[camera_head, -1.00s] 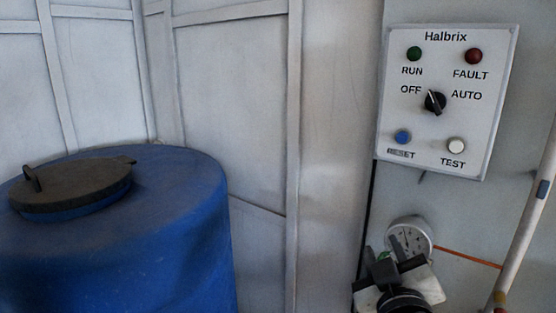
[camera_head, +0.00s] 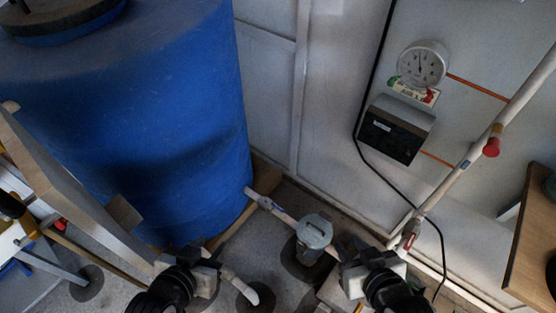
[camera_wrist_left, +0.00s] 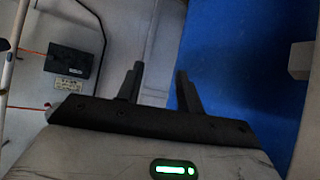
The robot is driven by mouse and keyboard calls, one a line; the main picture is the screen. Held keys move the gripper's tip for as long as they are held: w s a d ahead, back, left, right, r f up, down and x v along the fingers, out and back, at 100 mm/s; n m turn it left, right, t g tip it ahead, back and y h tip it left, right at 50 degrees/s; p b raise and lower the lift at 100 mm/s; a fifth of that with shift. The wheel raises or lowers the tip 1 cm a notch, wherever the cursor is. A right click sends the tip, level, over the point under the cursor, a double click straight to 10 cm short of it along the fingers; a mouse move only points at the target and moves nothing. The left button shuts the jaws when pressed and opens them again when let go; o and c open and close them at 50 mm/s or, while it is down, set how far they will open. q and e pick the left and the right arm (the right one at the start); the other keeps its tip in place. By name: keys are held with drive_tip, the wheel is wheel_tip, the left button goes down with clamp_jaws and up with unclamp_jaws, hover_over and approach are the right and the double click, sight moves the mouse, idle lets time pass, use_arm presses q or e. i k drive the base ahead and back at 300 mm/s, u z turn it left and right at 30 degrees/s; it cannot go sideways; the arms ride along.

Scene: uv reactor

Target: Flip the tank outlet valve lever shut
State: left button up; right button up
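The blue tank (camera_head: 180,120) stands at the left, and it also shows in the left wrist view (camera_wrist_left: 235,60). A pale outlet pipe leaves its foot, carrying a small valve with a bluish lever (camera_head: 265,203); the lever's exact angle is too small to tell. My left gripper (camera_head: 190,252) is left of and nearer than this valve, apart from it. Its two fingers stand apart and empty in the left wrist view (camera_wrist_left: 157,82). My right gripper (camera_head: 362,248) is right of the valve, with fingers apart and nothing seen between them.
A grey capped fitting (camera_head: 314,232) sits on the pipe between my grippers. A red-handled valve (camera_head: 408,240) is further right. A gauge (camera_head: 423,65) and dark box (camera_head: 396,130) are on the wall. A tilted panel (camera_head: 75,200) stands left, a wooden table (camera_head: 530,240) right.

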sight(283, 210)
drive_tip(key=z, duration=1.15)
drive_tip(key=k, duration=0.65)
drive_tip(key=u, duration=0.9)
